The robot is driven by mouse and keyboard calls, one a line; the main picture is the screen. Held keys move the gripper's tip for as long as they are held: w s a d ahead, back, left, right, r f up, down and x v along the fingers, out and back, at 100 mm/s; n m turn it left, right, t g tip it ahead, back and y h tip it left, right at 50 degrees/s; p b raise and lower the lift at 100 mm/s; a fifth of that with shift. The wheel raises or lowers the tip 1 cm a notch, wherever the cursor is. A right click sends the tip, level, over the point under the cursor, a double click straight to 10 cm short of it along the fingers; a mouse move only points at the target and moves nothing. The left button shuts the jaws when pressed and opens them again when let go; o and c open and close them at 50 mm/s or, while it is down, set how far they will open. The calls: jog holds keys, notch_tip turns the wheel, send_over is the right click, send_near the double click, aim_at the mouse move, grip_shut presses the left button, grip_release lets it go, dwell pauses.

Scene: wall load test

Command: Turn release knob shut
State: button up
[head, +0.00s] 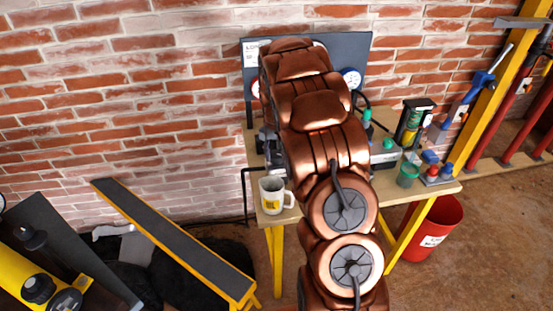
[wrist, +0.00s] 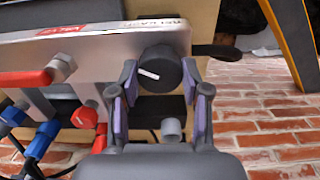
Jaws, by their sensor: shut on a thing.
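The release knob (wrist: 158,68), black and round with a short white mark on its face, stands on a grey metal block (wrist: 105,45) in the wrist view. My gripper (wrist: 160,82) has one purple-padded finger on each side of the knob and is shut on it. The white mark lies slightly slanted. In the head view my copper arm covers the middle of the bench and hides the knob; only a bit of my gripper (head: 268,148) shows at the arm's left edge.
Red-handled (wrist: 25,79) and blue-handled (wrist: 43,139) fittings sit left of the knob in the wrist view. A mug (head: 272,196) stands at the bench's (head: 440,190) front left corner. A gauge panel (head: 362,50) stands behind. A red bucket (head: 430,240) is at right.

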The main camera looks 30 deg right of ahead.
jog(key=m+b, duration=0.3)
jog(key=m, duration=0.3)
jog(key=shift+f+m+b, duration=0.15)
jog(key=shift+m+b, duration=0.15)
jog(key=shift+b, duration=0.05)
jog(key=m+b, duration=0.1)
jog(key=m, duration=0.5)
jog(key=shift+b, duration=0.35)
jog(key=o, duration=1.1)
jog(key=shift+o, duration=0.2)
jog(key=shift+r, duration=0.2)
